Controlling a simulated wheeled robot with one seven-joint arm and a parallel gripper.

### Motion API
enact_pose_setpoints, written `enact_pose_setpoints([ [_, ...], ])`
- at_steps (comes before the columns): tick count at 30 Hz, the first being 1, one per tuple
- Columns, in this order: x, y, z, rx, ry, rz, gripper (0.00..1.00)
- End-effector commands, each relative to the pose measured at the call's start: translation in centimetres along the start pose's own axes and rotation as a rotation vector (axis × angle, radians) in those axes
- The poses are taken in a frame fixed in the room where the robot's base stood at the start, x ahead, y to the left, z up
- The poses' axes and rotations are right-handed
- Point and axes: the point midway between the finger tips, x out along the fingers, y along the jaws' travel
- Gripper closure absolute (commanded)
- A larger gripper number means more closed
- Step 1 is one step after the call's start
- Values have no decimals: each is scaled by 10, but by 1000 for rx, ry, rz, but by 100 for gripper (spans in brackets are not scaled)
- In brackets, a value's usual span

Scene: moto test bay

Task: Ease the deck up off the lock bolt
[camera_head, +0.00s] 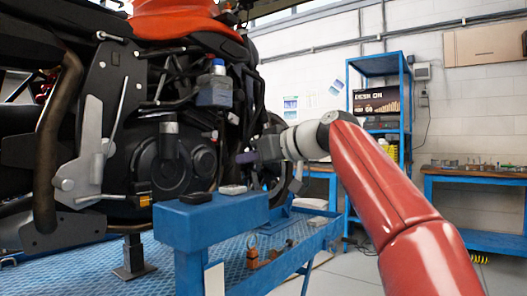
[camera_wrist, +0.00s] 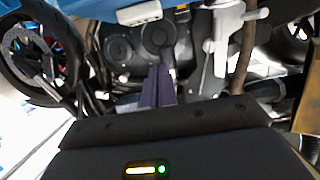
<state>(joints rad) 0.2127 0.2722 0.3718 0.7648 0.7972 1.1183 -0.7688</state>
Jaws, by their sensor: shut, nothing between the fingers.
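The deck (camera_head: 168,262) is a blue diamond-plate surface under the motorcycle (camera_head: 100,110), with blue edge rails. I cannot make out the lock bolt in either view. My gripper (camera_head: 246,157) is in front of the motorcycle's engine side, above the deck and the blue stand. In the wrist view its two purple fingers (camera_wrist: 158,88) lie together, shut and empty. The engine covers (camera_wrist: 155,35) show beyond them. The contact between gripper and motorcycle, if any, cannot be told.
A blue stand (camera_head: 185,225) in front carries a dark block (camera_head: 196,198) and a light-topped block (camera_head: 233,189). An orange-brown clamp-like part (camera_head: 262,257) sits on the deck. A blue shelf (camera_head: 377,65) and workbench (camera_head: 475,178) stand behind. Grey floor is clear at right.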

Motion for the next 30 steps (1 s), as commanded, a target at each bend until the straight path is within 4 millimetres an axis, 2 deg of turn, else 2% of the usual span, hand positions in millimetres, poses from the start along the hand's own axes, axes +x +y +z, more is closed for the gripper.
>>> enact_pose_setpoints([
  [1,12,-1,-2,1,-3,-6,100],
  [5,38,-1,0,1,-3,-4,100],
  [6,36,0,8,2,-3,1,100],
  [14,42,0,36,2,-2,1,100],
  [30,44,0,44,0,-1,1,100],
])
